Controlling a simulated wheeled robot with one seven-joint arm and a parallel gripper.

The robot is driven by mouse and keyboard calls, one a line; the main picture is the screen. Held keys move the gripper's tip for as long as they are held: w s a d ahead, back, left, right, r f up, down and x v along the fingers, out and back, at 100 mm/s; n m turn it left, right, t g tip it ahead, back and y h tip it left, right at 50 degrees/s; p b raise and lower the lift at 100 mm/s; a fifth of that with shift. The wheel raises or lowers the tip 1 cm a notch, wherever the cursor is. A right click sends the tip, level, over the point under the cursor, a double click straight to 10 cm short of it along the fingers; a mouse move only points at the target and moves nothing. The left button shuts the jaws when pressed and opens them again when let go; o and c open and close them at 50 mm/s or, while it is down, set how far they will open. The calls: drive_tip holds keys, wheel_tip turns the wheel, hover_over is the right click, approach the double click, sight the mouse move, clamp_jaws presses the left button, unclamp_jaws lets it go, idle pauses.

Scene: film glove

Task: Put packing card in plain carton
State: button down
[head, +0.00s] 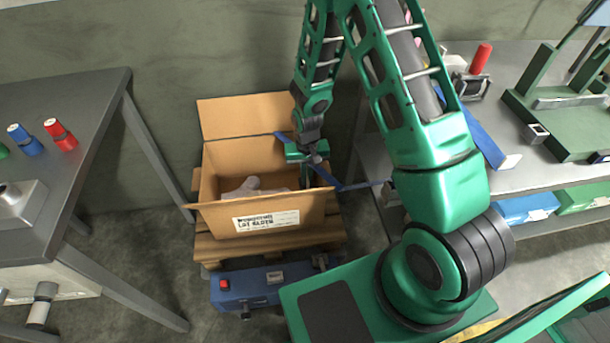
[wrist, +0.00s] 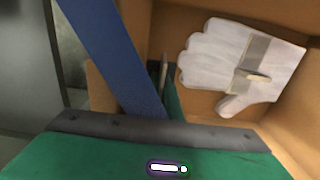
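The plain carton (head: 212,190) stands open on a wooden pallet, with its back flap raised and a printed label on its front. A pale grey glove (head: 250,188) lies inside; the wrist view shows it with a grey band (wrist: 240,62). My gripper (head: 308,178) reaches down at the carton's right side. A blue strip (head: 330,178) runs diagonally at my gripper; it also shows in the wrist view (wrist: 112,55). I cannot tell whether it is held. My fingers (wrist: 168,90) are mostly hidden. I cannot make out the packing card for certain.
A grey table (head: 95,105) with red and blue bottles is at left. A shelf unit (head: 520,182) with a green fixture and bins is at right. A blue box (head: 262,284) stands before the pallet (head: 225,246). The wall is close behind the carton.

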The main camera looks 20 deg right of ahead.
drive_tip(key=shift+f, duration=0.6)
drive_tip(key=c, duration=1.9)
unclamp_jaws()
wheel_tip(320, 180, up, 11)
drive_tip(key=shift+w+f, duration=0.1)
drive_tip(key=shift+f, duration=0.05)
wheel_tip(320, 180, down, 11)
drive_tip(key=shift+r, duration=0.6)
drive_tip(key=shift+f, duration=0.1)
